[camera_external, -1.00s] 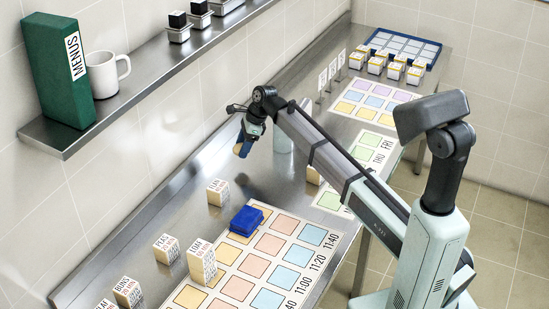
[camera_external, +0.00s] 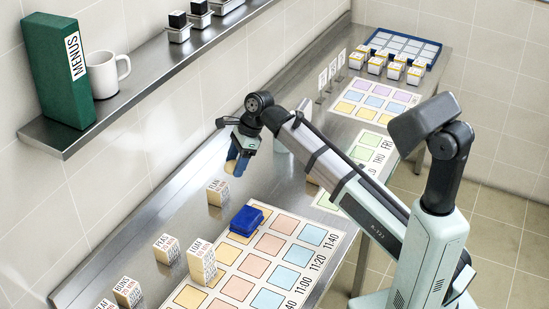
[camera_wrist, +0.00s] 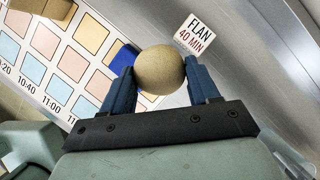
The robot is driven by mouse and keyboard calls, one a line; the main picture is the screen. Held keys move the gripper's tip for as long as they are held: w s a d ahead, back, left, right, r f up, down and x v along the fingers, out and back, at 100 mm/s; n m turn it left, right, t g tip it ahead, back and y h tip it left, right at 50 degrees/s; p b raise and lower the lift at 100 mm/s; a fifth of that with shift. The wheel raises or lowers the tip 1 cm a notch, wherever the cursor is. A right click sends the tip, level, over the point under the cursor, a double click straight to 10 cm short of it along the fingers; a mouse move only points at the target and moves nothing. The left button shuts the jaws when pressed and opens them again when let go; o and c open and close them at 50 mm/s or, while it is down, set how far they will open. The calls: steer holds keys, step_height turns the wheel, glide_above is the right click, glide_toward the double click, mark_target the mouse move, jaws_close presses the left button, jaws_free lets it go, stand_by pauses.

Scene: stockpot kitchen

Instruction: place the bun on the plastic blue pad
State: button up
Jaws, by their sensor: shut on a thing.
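The bun (camera_wrist: 160,70) is a round tan ball in the wrist view. My gripper (camera_wrist: 160,75) is shut on it, with one blue finger on each side. In the external view my gripper (camera_external: 238,163) hangs above the steel counter, behind the blue pad, and the bun shows only as a small tan patch there. The plastic blue pad (camera_external: 246,220) lies on a yellow square at the far end of the time chart. In the wrist view the pad (camera_wrist: 121,61) is partly hidden behind the bun and the left finger.
The FLAN block (camera_external: 217,193) stands left of the pad, close to my gripper. The LOAF block (camera_external: 201,262) and PEAS block (camera_external: 166,248) stand nearer the front, with the BUNS block (camera_external: 128,291). The time chart (camera_external: 270,245) is otherwise mostly clear. A wall shelf (camera_external: 150,75) runs along the left.

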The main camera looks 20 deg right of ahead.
glide_above(249, 210)
steer(key=d, duration=0.1)
steer(key=f, duration=0.2)
steer(key=shift+m, duration=0.5)
steer(key=shift+d+f, duration=0.15)
steer(key=shift+f, duration=2.3)
steer(key=shift+d+f, duration=0.1)
steer(key=shift+f, duration=2.3)
steer(key=shift+f, duration=0.1)
steer(key=o, duration=1)
steer(key=shift+o, duration=0.2)
steer(key=v, duration=1.2)
steer(key=shift+s, duration=0.25)
